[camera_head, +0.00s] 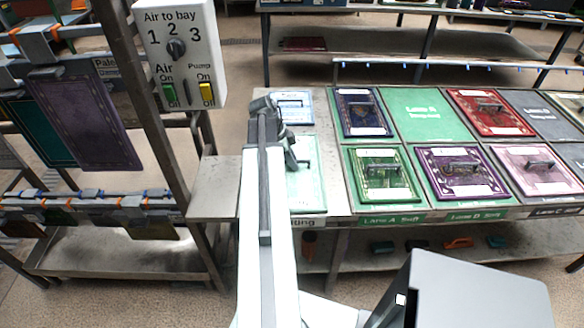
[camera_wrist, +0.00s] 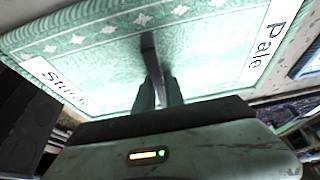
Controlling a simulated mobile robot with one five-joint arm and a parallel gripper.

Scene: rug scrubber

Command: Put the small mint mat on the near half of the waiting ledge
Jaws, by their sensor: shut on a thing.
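The small mint mat (camera_head: 308,192) shows in the head view, flat, at the left end of the table and partly behind my arm. My gripper (camera_wrist: 158,85) is shut on the mat's dark upright handle; in the head view the gripper (camera_head: 290,150) is over the mat. I cannot tell whether the mat touches the surface below. A bare grey metal ledge (camera_head: 213,190) adjoins the table's left side, apparently the waiting ledge; my arm covers its right part.
A post with a switch box (camera_head: 180,55) stands behind the grey ledge. A rack with a hanging purple mat (camera_head: 85,120) is at left. Several mats with handles lie right, including a green one (camera_head: 382,175). A pale blue mat (camera_head: 293,106) lies behind the gripper.

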